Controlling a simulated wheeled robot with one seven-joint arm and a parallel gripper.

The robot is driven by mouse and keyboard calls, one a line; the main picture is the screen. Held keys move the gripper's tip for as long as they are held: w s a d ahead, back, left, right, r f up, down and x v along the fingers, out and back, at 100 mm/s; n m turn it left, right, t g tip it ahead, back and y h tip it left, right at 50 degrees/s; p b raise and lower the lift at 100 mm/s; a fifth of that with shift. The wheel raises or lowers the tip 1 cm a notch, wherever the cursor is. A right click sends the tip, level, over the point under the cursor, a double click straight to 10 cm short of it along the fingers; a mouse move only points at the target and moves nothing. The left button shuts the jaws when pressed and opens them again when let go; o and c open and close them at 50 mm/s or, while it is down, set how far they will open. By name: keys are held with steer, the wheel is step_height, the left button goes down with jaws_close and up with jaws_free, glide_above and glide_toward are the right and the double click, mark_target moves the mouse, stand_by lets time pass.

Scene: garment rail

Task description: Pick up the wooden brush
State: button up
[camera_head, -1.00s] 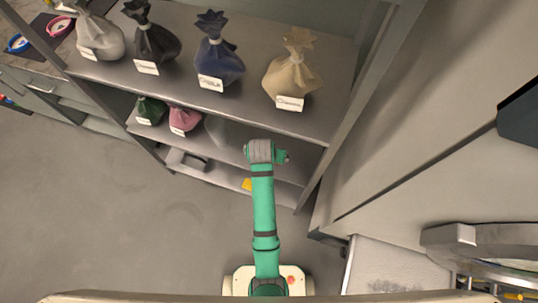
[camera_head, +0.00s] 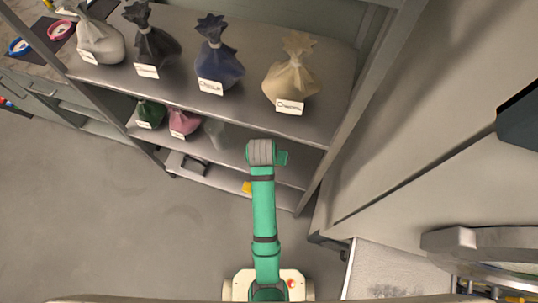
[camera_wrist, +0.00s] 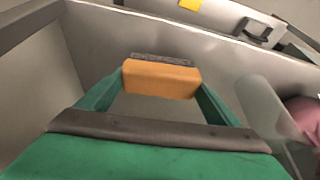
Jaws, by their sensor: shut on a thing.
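The wooden brush (camera_wrist: 161,79) shows in the wrist view as an orange-brown block with a dark grey strip along its far edge. It sits between the two green fingers of my gripper (camera_wrist: 160,88), which is shut on it. In the head view my green arm reaches toward the shelf unit, and its wrist hides the gripper fingers and the brush. Whether the brush touches the shelf is hard to tell.
A grey shelf unit (camera_head: 335,128) stands ahead. Its top shelf holds tied sacks, including a beige sack (camera_head: 291,77) and a blue sack (camera_head: 218,58). A pink sack (camera_head: 184,122) and a green sack (camera_head: 150,112) sit below. A yellow item (camera_head: 247,187) lies on the lowest shelf.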

steer(key=s+d+r, duration=0.2)
steer(key=s+r, duration=0.6)
steer(key=s, duration=0.4)
steer(key=shift+s+d+r, duration=0.15)
steer(key=shift+s+d, duration=0.05)
